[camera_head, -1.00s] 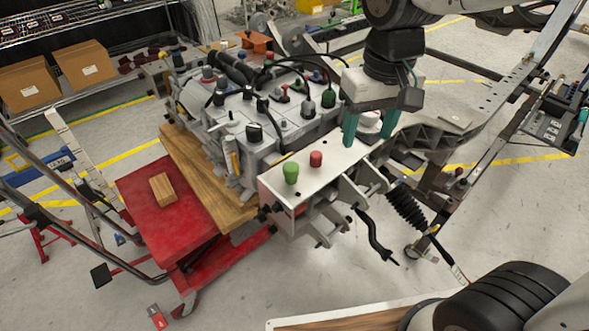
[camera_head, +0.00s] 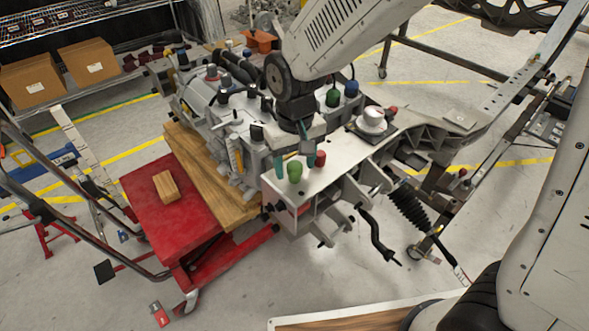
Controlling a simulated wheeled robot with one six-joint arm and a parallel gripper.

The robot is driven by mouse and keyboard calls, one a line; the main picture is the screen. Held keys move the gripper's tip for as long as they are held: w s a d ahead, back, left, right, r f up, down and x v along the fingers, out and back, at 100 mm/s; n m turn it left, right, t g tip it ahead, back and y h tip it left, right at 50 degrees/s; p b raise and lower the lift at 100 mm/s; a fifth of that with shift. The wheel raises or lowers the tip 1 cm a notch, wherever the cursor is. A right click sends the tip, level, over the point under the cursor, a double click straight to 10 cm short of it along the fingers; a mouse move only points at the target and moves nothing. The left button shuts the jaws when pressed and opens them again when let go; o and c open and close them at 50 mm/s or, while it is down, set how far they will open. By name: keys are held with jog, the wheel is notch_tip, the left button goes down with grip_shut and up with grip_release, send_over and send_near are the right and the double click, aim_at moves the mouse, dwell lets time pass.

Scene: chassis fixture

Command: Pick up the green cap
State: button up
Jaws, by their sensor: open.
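The green cap (camera_head: 295,171) stands upright on the white flat top of the chassis fixture (camera_head: 322,180), near its front left corner. A red cap (camera_head: 320,159) stands just to its right and behind. My gripper (camera_head: 293,158) points down with its two teal fingers apart, one just left of and behind the green cap, the other near the red cap. The fingers look close to the green cap, but I cannot tell whether they touch it. No cap is seen held between them.
Black, blue and dark green caps (camera_head: 333,97) crowd the engine block behind my gripper. A white round part (camera_head: 373,119) sits to the right. A red lift table (camera_head: 170,235) with a wooden block (camera_head: 166,187) stands at left.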

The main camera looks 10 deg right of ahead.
jog(key=shift+f, duration=0.9)
grip_shut()
jog(key=shift+r, duration=0.1)
